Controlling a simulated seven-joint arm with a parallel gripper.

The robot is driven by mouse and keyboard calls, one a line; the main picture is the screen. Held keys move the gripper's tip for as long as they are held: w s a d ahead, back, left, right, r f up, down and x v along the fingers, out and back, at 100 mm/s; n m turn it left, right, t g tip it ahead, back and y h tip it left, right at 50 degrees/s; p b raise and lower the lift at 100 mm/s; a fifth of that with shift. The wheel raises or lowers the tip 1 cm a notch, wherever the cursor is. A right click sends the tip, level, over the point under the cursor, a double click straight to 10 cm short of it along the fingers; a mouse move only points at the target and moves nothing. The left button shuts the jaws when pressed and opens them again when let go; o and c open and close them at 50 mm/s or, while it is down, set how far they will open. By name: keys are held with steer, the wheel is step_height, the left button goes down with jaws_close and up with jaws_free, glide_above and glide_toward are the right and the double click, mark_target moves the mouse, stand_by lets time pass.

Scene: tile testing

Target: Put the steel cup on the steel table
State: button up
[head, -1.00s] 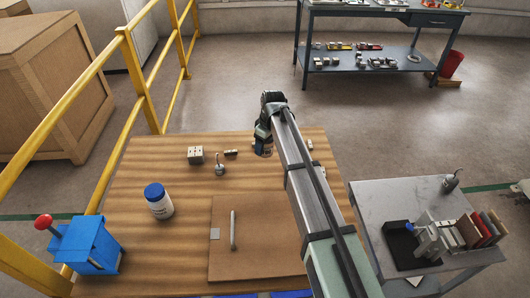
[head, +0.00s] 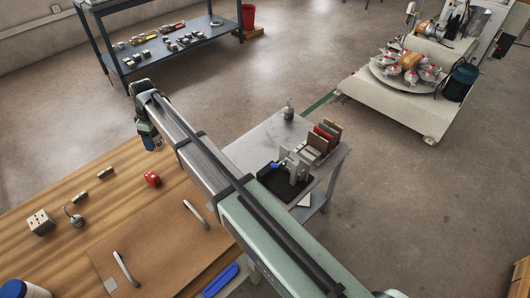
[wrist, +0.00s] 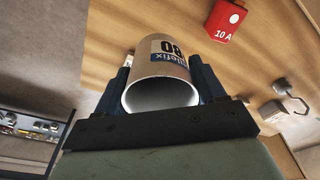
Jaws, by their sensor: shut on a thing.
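In the head view my gripper (head: 150,138) is over the far edge of the wooden table; the cup cannot be made out there. The steel table (head: 247,147) is a low grey metal-topped table to the right of the wooden one, partly hidden behind my arm.
The steel table carries a small can (head: 288,113) at its far corner, a black tray (head: 272,181) with a grey device, and several upright tiles (head: 324,136). Its far left part looks clear. A red box (head: 152,178) lies on the wooden table (head: 150,230).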

steer(key=w+d+f+m, duration=0.25)
steer(key=w+d, duration=0.45)
steer(key=d, duration=0.6)
steer(key=w+d+f+m, duration=0.1)
steer(key=w+d+f, duration=0.2)
steer(key=w+d, duration=0.75)
steer(key=w+d+f+m, duration=0.15)
steer(key=w+d, duration=0.35)
steer(key=d, duration=1.1)
steer(key=shift+w+a+f+n, duration=0.2)
steer(key=shift+f+n, duration=0.85)
steer(key=shift+f, duration=0.85)
steer(key=shift+w+a+f+n, duration=0.1)
steer(key=shift+a+f+n, duration=0.1)
steer(key=shift+f+n, duration=1.3)
steer(key=shift+w+a+f+n, duration=0.15)
steer(key=shift+f+n, duration=0.5)
steer(key=shift+f, duration=1.65)
steer(key=shift+f, duration=0.15)
steer(key=o, duration=1.1)
step_height(320, 180, up, 12)
steer(key=d, duration=0.1)
steer(key=shift+d, duration=0.35)
